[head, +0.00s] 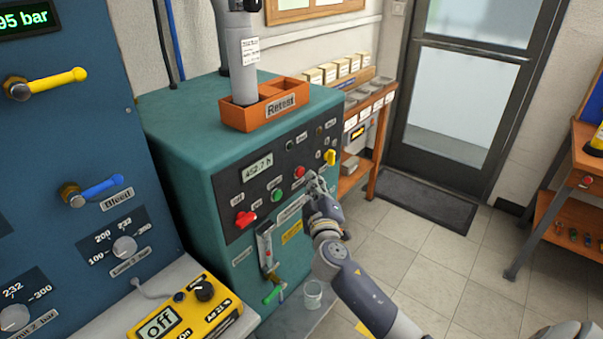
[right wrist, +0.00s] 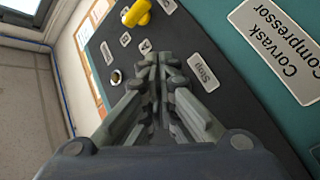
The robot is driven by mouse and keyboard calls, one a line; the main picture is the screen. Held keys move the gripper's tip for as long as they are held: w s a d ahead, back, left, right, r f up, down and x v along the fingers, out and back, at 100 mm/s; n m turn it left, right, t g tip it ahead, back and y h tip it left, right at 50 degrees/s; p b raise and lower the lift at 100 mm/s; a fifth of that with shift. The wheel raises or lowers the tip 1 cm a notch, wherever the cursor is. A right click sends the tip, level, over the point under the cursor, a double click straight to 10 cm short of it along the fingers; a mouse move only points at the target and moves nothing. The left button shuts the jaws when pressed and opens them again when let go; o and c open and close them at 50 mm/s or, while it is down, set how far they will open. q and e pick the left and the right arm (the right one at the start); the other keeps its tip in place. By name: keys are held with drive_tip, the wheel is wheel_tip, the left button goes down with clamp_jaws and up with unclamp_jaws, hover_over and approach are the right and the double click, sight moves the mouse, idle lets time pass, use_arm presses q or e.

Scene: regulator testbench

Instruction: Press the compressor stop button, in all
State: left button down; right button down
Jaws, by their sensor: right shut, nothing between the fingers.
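The teal compressor (head: 180,140) has a black control panel (head: 228,190) with a display reading about 452.7 h. A red button (head: 299,172) sits right of a green button (head: 277,196) on this panel. My right gripper (head: 316,183) is shut and empty, with its tips close beside the red button. In the right wrist view, the shut fingertips (right wrist: 160,66) are over the panel next to the "Stop" label (right wrist: 203,72). The button by that label is hidden behind the fingers, and I cannot tell whether they touch it. My left gripper is not in view.
A yellow knob (head: 330,157) is right of the red button, and a red knob (head: 245,218) is at the panel's lower left. An orange "Retest" tray (head: 240,116) is on top. Floor at right is clear.

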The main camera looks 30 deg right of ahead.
drive_tip(key=shift+s+d, duration=0.3)
drive_tip(key=shift+s, duration=0.45)
drive_tip(key=shift+s+d, duration=0.35)
drive_tip(key=shift+s, duration=0.45)
drive_tip(key=shift+s+d, duration=0.3)
drive_tip(key=shift+s, duration=0.45)
